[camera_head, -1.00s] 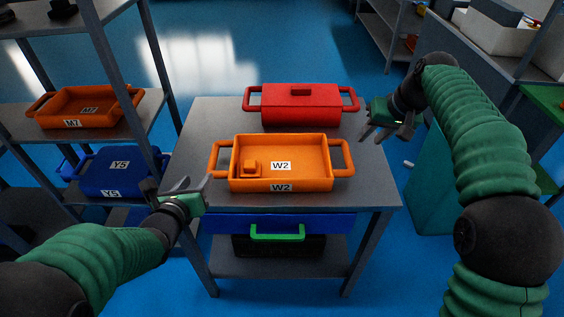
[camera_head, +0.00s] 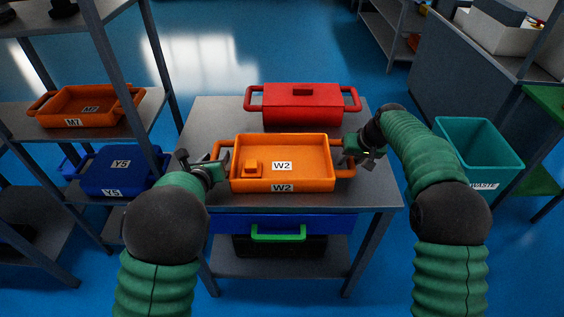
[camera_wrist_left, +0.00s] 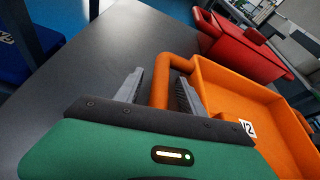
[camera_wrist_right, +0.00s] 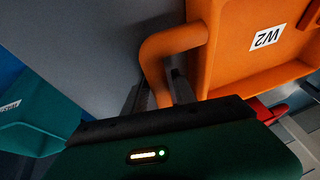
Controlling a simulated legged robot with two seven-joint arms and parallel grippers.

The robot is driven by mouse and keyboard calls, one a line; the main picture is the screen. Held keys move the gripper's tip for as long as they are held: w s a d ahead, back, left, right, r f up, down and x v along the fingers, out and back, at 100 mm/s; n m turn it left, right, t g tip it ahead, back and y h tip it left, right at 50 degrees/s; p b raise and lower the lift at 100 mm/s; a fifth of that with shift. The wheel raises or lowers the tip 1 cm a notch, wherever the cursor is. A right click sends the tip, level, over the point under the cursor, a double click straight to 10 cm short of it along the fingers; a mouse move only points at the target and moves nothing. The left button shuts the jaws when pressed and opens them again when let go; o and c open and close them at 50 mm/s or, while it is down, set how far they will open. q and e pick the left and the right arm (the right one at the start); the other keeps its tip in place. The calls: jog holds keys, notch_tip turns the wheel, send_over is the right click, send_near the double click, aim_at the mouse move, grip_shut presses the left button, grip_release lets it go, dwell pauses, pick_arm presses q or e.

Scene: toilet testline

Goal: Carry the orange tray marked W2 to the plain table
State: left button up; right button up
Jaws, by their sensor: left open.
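The orange tray marked W2 (camera_head: 310,178) stands level on a grey table (camera_head: 215,118). It holds a small orange block (camera_head: 252,168) at its left and has a handle at each end. My left gripper (camera_head: 209,172) is at the left handle. In the left wrist view its open fingers (camera_wrist_left: 160,92) stand on both sides of that handle (camera_wrist_left: 162,75). My right gripper (camera_head: 358,154) is at the right handle. In the right wrist view that handle (camera_wrist_right: 158,55) runs between its fingers (camera_wrist_right: 160,95); whether they press on it is unclear. I cannot tell which table is the plain one.
A red lidded box (camera_head: 303,106) stands close behind the tray. A blue bin (camera_head: 225,222) is under the tabletop. A rack at left holds an orange tray M7 (camera_head: 75,121) and a blue tray Y5 (camera_head: 115,181). A teal waste bin (camera_head: 480,158) stands right.

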pick_arm(q)
jog(key=c, duration=0.6)
pick_arm(e)
jog(key=c, duration=0.6)
pick_arm(q)
grip_shut()
pick_arm(e)
grip_shut()
